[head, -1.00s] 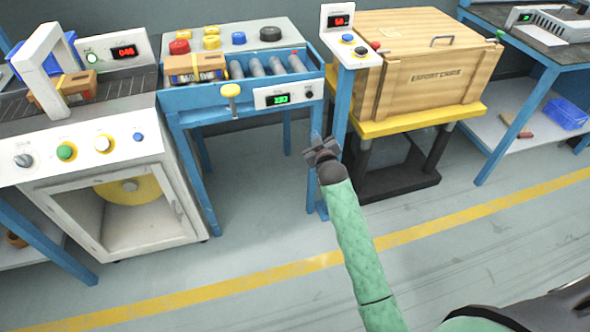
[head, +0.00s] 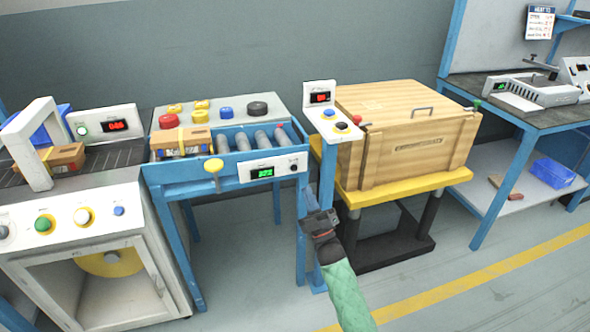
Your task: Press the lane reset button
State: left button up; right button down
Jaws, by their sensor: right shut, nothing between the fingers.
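My right gripper (head: 314,222) is shut and empty. In the picture it lies below the roller lane (head: 222,178), in front of the blue post. No button carries a readable lane reset label. The lane's front has a white panel (head: 253,176) with a green display and a small dark button (head: 293,168), plus a yellow mushroom knob (head: 213,166). The post's control box (head: 327,113) has a red display, a blue button (head: 329,113) and a black button (head: 341,126). My gripper appears clear of all of these. My left gripper is out of view.
A cardboard box (head: 183,148) sits at the lane's left end. Red, yellow, blue and black round parts stand on the shelf behind. A wooden crate (head: 408,135) on a yellow stand is to the right. A white machine (head: 85,240) stands left. The floor in front is open.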

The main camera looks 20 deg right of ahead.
aim_at(294, 168)
dwell(0.4)
jog(key=w+b, duration=0.3)
jog(key=w, duration=0.5)
jog(key=shift+w+a, duration=0.15)
jog(key=shift+w, duration=0.25)
dwell(0.4)
dwell(0.8)
jog(key=shift+w, duration=0.15)
dwell(0.6)
jog(key=shift+w+b, duration=0.3)
